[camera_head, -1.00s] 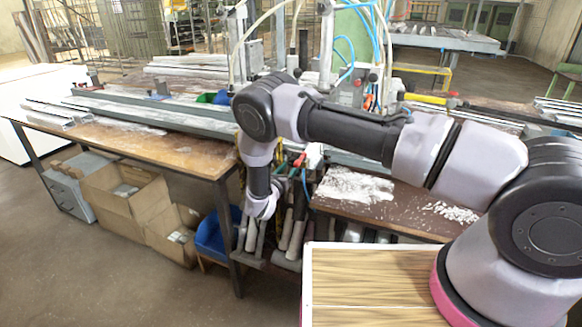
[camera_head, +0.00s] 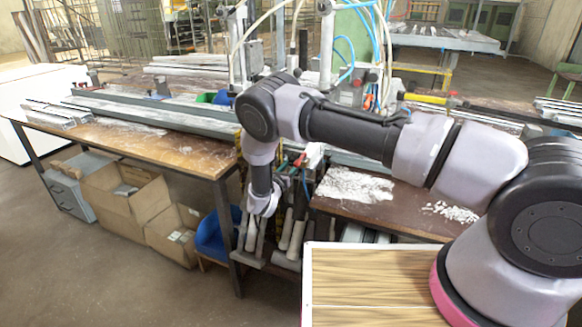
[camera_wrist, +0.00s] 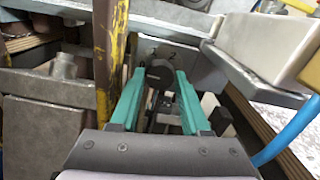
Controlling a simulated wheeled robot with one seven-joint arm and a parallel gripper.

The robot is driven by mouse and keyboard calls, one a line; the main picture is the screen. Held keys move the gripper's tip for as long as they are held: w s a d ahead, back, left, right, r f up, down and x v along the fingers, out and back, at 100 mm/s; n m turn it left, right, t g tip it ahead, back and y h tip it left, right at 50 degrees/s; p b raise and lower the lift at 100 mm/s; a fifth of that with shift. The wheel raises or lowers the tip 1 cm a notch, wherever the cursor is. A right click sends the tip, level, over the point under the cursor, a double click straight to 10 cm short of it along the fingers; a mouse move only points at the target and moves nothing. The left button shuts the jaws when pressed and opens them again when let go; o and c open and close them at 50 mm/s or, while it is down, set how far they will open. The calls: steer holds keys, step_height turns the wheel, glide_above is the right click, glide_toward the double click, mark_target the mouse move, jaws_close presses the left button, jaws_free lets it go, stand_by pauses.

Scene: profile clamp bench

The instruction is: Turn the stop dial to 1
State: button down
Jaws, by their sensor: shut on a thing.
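In the wrist view, the two teal fingers of my gripper (camera_wrist: 160,82) point forward, one on each side of a dark rounded knob (camera_wrist: 158,71), which I take to be the stop dial. The gripper is shut on this knob. The knob sits in front of a grey metal plate (camera_wrist: 197,72). In the head view, my arm reaches down to the gap between the workbenches, and neither the fingers nor the dial can be made out clearly.
A yellow, worn upright bar (camera_wrist: 102,50) stands close to the left finger. A pale block (camera_wrist: 270,40) and a blue hose (camera_wrist: 288,133) are on the right. In the head view, a wooden workbench (camera_head: 190,152) stands left, with cardboard boxes (camera_head: 125,205) below.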

steer(key=m, duration=0.5)
steer(key=shift+a+m, duration=0.1)
steer(key=shift+m, duration=0.3)
steer(key=m, duration=0.5)
steer(key=shift+m, duration=0.3)
steer(key=c, duration=0.7)
jaws_free()
steer(key=shift+o, duration=0.2)
steer(key=shift+s, duration=0.1)
steer(key=v, duration=1)
steer(key=shift+s, duration=0.3)
